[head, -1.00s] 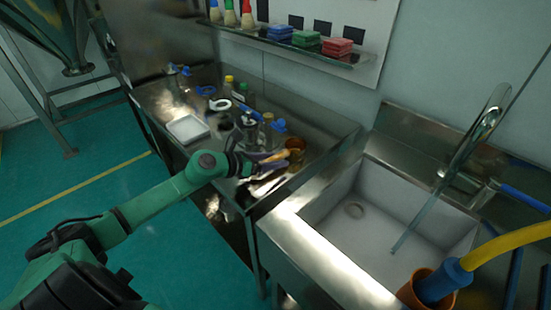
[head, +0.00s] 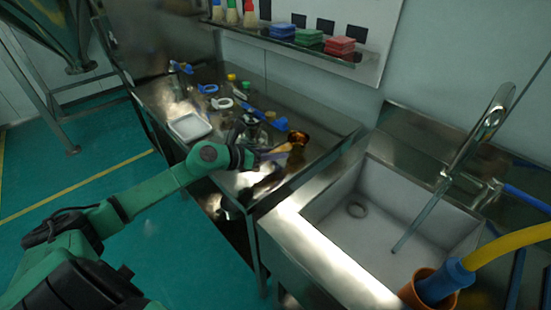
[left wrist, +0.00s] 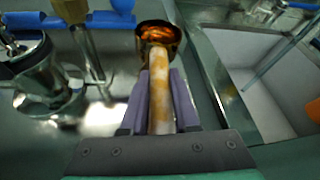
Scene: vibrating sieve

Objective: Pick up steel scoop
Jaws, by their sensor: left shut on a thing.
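The scoop (left wrist: 160,105) has a long tan handle and a shiny, round bowl with amber and orange tones at its far end. In the head view its bowl (head: 299,138) shows near the right end of the steel table. My left gripper (left wrist: 160,74) is shut on the handle, with one purple finger on each side; the bowl sticks out beyond the fingertips. In the head view the left gripper (head: 268,160) is over the table's right front corner. Whether the scoop is clear of the tabletop is hard to tell. My right gripper is out of view.
A steel container (left wrist: 45,85) stands close left of the gripper, near blue-ended tools. A white tray (head: 190,127) and several small items lie farther left on the table (head: 318,120). The sink (head: 360,225) is to the right. A shelf (head: 290,42) with coloured blocks hangs behind.

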